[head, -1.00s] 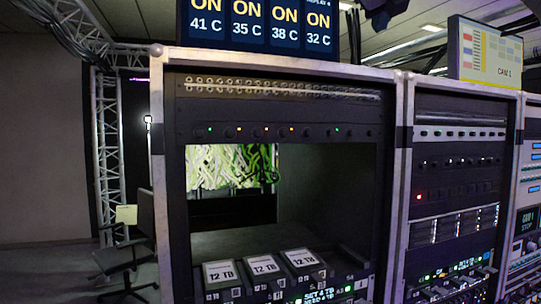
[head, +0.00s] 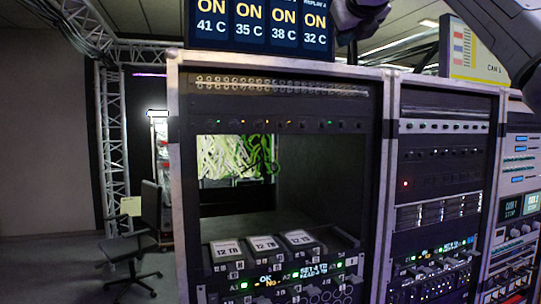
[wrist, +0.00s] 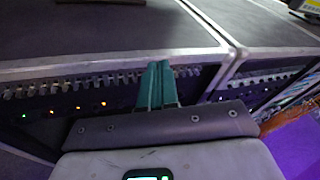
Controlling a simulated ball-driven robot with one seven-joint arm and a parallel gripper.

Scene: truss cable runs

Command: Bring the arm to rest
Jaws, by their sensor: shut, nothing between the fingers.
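My gripper (wrist: 157,85) shows in the wrist view with its two teal fingers together and nothing between them. It is over the front top edge of a rack case (wrist: 110,65), apart from or close to the edge; I cannot tell the gap. In the head view, parts of my dark arm show at the top right, in front of the ceiling and the yellow-edged sign. My gripper's fingers are not visible in the head view.
The rack (head: 175,200) has an open bay with several "12 TB" drives (head: 263,244). A status display (head: 262,22) stands on top. A second rack (head: 450,160) is to the right, a sign (head: 475,50) above it. An office chair (head: 135,240) stands at left, near a truss (head: 113,130).

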